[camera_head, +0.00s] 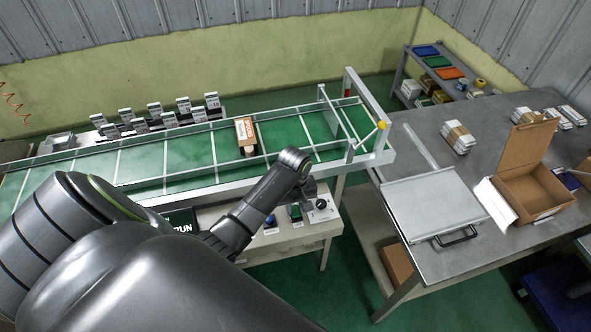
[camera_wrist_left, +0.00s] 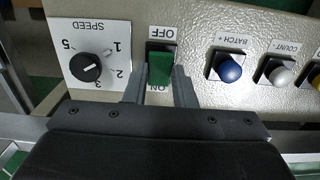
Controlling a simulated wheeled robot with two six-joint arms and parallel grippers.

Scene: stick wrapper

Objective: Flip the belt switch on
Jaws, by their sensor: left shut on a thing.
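The belt switch (camera_wrist_left: 160,68) is a green rocker in a black frame, with OFF and ON labels at its two ends, both upside down in the left wrist view. In the head view the switch (camera_head: 295,212) shows small on the control panel in front of the conveyor. My left gripper (camera_wrist_left: 161,80) has one finger on each side of the green rocker and is shut on it. I cannot tell which end of the rocker is pressed in. My right gripper is not in view.
A speed dial (camera_wrist_left: 87,67) sits left of the switch in the wrist view, and a blue button (camera_wrist_left: 230,70) and a white button (camera_wrist_left: 283,76) sit right of it. The green conveyor (camera_head: 190,155) carries an orange and white box (camera_head: 246,136). A metal table (camera_head: 420,150) stands right.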

